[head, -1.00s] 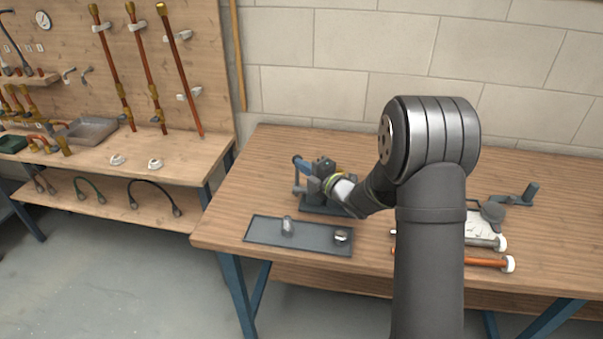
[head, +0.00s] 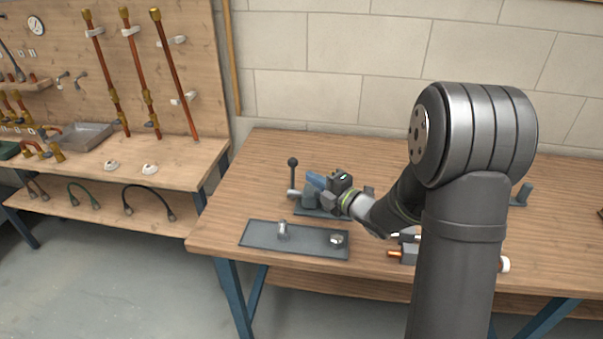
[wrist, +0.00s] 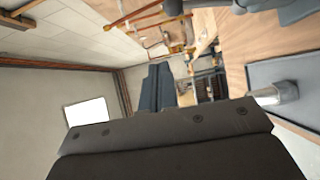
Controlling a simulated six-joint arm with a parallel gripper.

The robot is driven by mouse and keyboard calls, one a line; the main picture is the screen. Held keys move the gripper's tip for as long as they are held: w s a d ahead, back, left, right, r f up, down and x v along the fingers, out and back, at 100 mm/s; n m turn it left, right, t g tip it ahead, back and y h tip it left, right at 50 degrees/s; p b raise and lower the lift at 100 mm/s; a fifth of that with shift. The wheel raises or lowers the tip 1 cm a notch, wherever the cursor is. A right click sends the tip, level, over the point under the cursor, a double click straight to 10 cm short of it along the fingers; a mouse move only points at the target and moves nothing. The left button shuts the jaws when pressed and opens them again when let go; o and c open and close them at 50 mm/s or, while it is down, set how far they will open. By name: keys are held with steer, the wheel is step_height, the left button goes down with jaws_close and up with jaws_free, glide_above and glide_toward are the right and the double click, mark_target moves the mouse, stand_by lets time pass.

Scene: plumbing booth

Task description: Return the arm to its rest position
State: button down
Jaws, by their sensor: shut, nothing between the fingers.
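My gripper (head: 313,181) is at the end of my arm, above the workbench (head: 225,218) and in front of a dark vise-like fixture with a ball-topped lever (head: 293,172). Its blue-grey fingers are together with nothing between them. They also show closed in the wrist view (wrist: 158,88), pointing away toward the wall and pegboard side. My arm hides part of the fixture and the right part of the bench.
A dark tray (head: 262,243) holds a metal cylinder (head: 283,230) and a small nut-like part (head: 337,240). Copper pipe ends (head: 396,254) show beside my arm. A side bench with a pegboard (head: 70,60) and upright copper pipes stands at left. The bench's back left is clear.

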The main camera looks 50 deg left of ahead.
steer(key=d, duration=0.3)
steer(key=shift+w+d+r, duration=0.3)
steer(key=shift+w, duration=0.05)
steer(key=s+a+f, duration=0.1)
steer(key=a+f, duration=0.2)
steer(key=a, duration=0.8)
steer(key=shift+a+f, duration=0.2)
